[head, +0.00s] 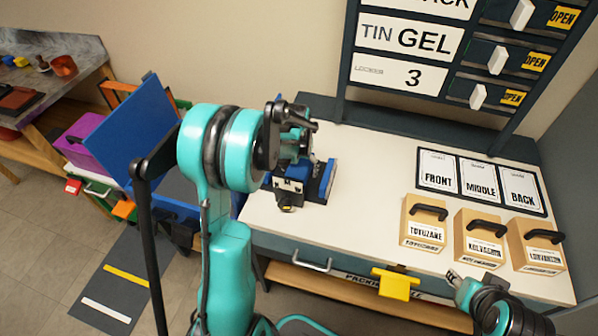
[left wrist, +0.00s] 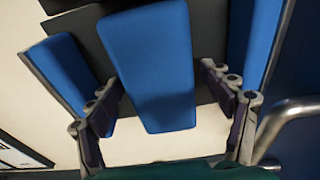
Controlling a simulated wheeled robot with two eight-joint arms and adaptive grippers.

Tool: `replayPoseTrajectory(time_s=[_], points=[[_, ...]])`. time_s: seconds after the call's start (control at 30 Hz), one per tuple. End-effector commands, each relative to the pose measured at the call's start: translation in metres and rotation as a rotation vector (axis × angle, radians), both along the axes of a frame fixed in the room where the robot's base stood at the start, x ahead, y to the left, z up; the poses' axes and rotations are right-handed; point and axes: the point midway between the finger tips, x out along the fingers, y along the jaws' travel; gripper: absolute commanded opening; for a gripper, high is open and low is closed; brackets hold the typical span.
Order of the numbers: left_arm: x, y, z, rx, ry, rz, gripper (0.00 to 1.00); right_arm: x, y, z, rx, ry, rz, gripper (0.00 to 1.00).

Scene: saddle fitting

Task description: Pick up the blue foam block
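In the left wrist view a blue foam block (left wrist: 150,65) lies between my left gripper's fingers, over a dark base with blue pads on either side (left wrist: 65,72). My left gripper (left wrist: 163,103) is open, with a gap showing between each finger and the block. In the head view the left gripper (head: 294,138) hangs over the dark and blue fixture (head: 326,180) marked M on the white bench; the arm and gripper largely hide the block there. My right gripper (head: 456,280) is by the bench's front edge; its finger opening is too small to judge.
Three tan boxes with black handles (head: 424,222) stand on the right of the bench (head: 370,180), in front of the FRONT, MIDDLE and BACK cards (head: 480,182). A drawer cabinet (head: 430,80) rises behind. The bench's middle is clear. A blue panel (head: 130,118) stands at left.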

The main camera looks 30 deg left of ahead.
Motion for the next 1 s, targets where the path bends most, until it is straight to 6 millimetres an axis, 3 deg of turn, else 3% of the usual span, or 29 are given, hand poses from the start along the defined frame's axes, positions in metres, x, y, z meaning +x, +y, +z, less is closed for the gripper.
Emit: replayPoseTrajectory(time_s=[0.03,0.13,0.17,0.53,0.8,1.0], points=[[0.000,0.000,0.000,0.000,0.000,0.000,0.61,0.000,0.000,0.000,0.000,0.000,0.000,0.40],[0.000,0.000,0.000,0.000,0.000,0.000,0.34,0.000,0.000,0.000,0.000,0.000,0.000,0.40],[0.000,0.000,0.000,0.000,0.000,0.000,0.31,0.000,0.000,0.000,0.000,0.000,0.000,0.40],[0.000,0.000,0.008,0.000,0.000,0.000,0.31,0.000,0.000,0.004,0.000,0.000,0.000,0.40],[0.000,0.000,0.063,0.000,0.000,0.000,0.31,0.000,0.000,0.027,0.000,0.000,0.000,0.40],[0.000,0.000,0.093,0.000,0.000,0.000,0.31,0.000,0.000,0.038,0.000,0.000,0.000,0.40]])
